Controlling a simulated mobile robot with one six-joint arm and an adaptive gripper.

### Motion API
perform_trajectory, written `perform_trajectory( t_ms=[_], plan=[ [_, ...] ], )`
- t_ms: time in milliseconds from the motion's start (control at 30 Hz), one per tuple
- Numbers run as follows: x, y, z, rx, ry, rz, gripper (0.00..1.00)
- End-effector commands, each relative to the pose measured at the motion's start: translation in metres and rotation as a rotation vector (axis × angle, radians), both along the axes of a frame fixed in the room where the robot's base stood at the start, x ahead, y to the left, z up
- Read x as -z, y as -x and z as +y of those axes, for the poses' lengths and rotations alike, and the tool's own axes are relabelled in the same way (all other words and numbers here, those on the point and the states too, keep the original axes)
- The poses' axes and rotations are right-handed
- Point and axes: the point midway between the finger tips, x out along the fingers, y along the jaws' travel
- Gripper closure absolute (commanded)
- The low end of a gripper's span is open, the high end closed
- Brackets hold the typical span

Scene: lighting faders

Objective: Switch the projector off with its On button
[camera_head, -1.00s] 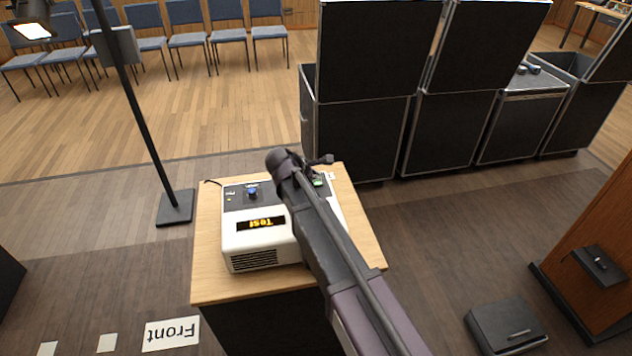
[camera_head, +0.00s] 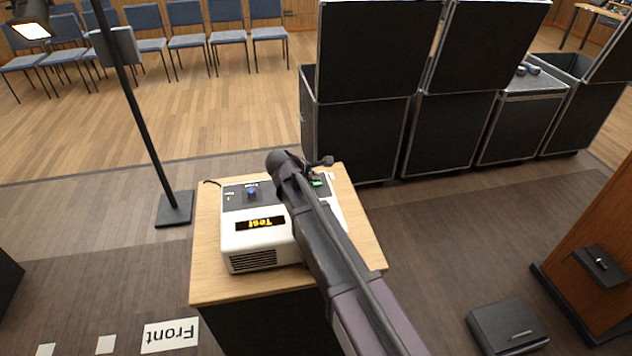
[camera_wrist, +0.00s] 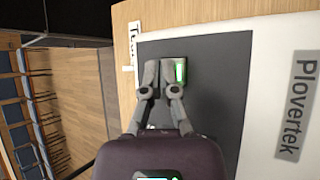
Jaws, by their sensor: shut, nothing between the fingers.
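The projector (camera_head: 262,247) is a white box with a dark top panel, a blue knob and an amber display reading "Test". It stands on a small wooden-topped table. A button lit green (camera_head: 318,181) shows on the panel's right part, beside my arm. In the wrist view the green-lit button (camera_wrist: 181,71) lies at the tips of my gripper (camera_wrist: 163,66). The fingers are shut with nothing between them. The fingertips overlap the button's near edge; I cannot tell whether they touch it. In the head view my arm hides part of the projector and the fingertips.
The table top (camera_head: 212,285) has bare wood around the projector. A black stand (camera_head: 175,208) is at the left. Large black cases (camera_head: 365,130) stand behind, and a dark box (camera_head: 508,325) lies on the floor at right. A white label (camera_wrist: 136,45) lies beside the panel.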

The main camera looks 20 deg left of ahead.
Motion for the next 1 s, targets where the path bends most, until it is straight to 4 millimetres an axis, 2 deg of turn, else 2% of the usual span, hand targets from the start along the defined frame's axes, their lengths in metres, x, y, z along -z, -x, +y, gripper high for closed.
perform_trajectory(
  t_ms=[1000],
  plan=[
    [-0.012,0.000,0.001,0.000,0.000,0.000,1.00]
  ],
)
